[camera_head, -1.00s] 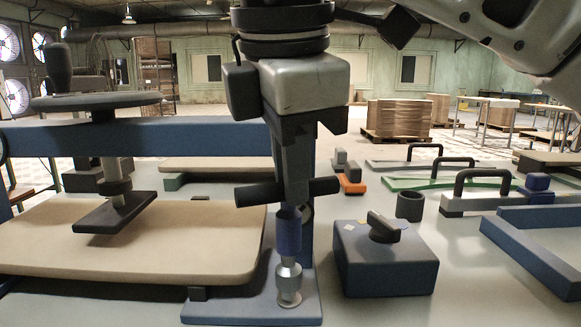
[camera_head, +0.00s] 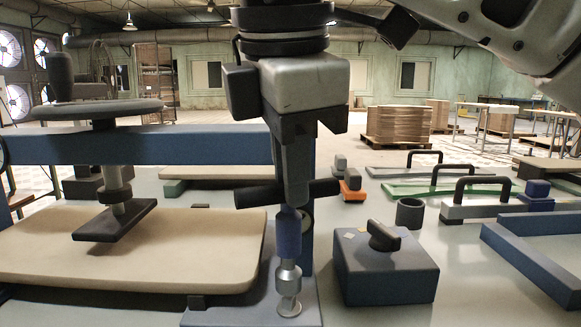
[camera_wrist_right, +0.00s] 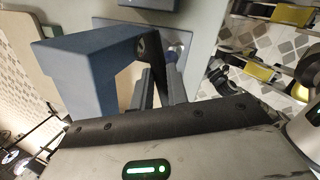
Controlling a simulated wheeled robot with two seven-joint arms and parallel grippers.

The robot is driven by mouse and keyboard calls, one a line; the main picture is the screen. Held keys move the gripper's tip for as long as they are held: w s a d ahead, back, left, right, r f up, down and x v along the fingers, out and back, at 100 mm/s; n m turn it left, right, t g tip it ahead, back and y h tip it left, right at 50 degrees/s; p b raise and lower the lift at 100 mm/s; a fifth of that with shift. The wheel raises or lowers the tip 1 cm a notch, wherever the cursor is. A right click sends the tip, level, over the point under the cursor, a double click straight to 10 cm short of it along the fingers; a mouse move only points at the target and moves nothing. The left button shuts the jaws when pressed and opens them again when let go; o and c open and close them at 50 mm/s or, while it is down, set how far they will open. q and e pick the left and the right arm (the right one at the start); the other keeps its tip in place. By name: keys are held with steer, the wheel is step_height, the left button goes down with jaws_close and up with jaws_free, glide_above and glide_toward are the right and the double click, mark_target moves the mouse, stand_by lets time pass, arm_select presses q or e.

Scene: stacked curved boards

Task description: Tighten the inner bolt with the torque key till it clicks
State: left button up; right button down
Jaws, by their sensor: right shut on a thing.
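My right gripper (camera_head: 295,140) points down in the middle of the head view and is shut on the torque key. The torque key has a dark crossbar (camera_head: 258,196), a blue shaft (camera_head: 288,234) and a silver socket (camera_head: 288,277), and stands about upright. Its lower end is at a round silver bolt part (camera_head: 290,306) on the blue base of the clamp frame. I cannot tell how fully the socket sits on it. In the right wrist view the fingers (camera_wrist_right: 160,88) show beside the blue frame, with the key's grip largely hidden. My left gripper is not in view.
The blue clamp frame (camera_head: 180,147) spans the left, with a pad (camera_head: 115,221) above stacked curved boards (camera_head: 60,245). A blue box with a black knob (camera_head: 387,268) stands close right of the key. A dark cup (camera_head: 410,213) and handled tools (camera_head: 480,208) lie behind it.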

steer(key=shift+r+p, duration=1.85)
steer(key=shift+r, duration=0.75)
steer(key=shift+f, duration=0.1)
